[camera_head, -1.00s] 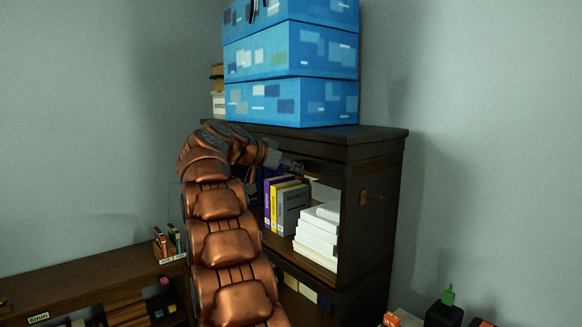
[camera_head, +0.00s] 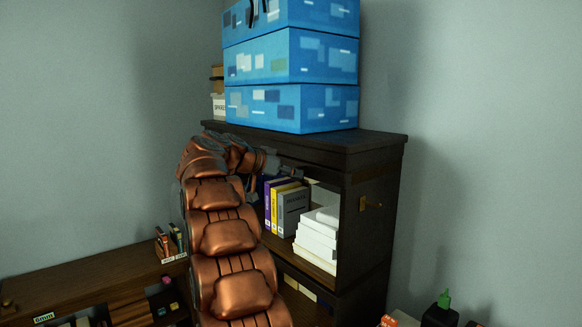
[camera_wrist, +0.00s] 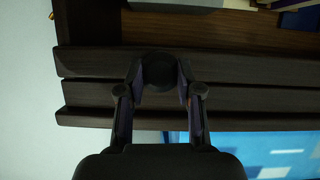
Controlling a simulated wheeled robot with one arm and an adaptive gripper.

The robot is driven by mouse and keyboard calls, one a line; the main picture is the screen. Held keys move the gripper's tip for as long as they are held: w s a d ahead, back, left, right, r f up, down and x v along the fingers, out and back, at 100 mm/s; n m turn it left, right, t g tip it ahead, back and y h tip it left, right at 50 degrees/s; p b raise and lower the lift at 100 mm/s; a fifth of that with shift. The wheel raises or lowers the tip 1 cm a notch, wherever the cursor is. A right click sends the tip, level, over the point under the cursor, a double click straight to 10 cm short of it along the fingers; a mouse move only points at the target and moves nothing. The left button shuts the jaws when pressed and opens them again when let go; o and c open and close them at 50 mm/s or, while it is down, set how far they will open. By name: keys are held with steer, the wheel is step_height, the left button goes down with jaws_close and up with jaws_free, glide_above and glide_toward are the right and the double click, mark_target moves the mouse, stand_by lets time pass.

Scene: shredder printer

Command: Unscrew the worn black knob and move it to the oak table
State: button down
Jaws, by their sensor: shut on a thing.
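The black knob (camera_wrist: 158,70) is a dark round shape in the wrist view, in front of the dark top rail of the cabinet (camera_head: 372,160). My gripper (camera_wrist: 160,72) has one finger on each side of the knob and is shut on it. I cannot tell whether the knob still touches the cabinet. In the head view my gripper (camera_head: 290,171) is small and dark at the cabinet's upper front edge, and the knob cannot be made out. A brown wooden surface (camera_head: 95,275) is at the lower left; I cannot tell whether it is the oak table.
Blue patterned boxes (camera_head: 290,108) are stacked on the cabinet. Upright books (camera_head: 292,212) and a white stack (camera_head: 317,240) fill the open shelf below my gripper. A green-capped bottle (camera_head: 441,310) is at lower right.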

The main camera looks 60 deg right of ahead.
steer(key=shift+n+g+p, duration=0.6)
steer(key=shift+n+p, duration=0.3)
steer(key=shift+p, duration=3)
steer(key=shift+w+f+n+g+p, duration=0.15)
steer(key=shift+n+g+p, duration=0.35)
steer(key=shift+n+g, duration=0.7)
steer(key=shift+n, duration=0.3)
steer(key=n+g, duration=0.1)
steer(key=n, duration=0.2)
steer(key=n+g, duration=0.2)
steer(key=shift+w+d+n, duration=0.1)
steer(key=shift+n, duration=0.3)
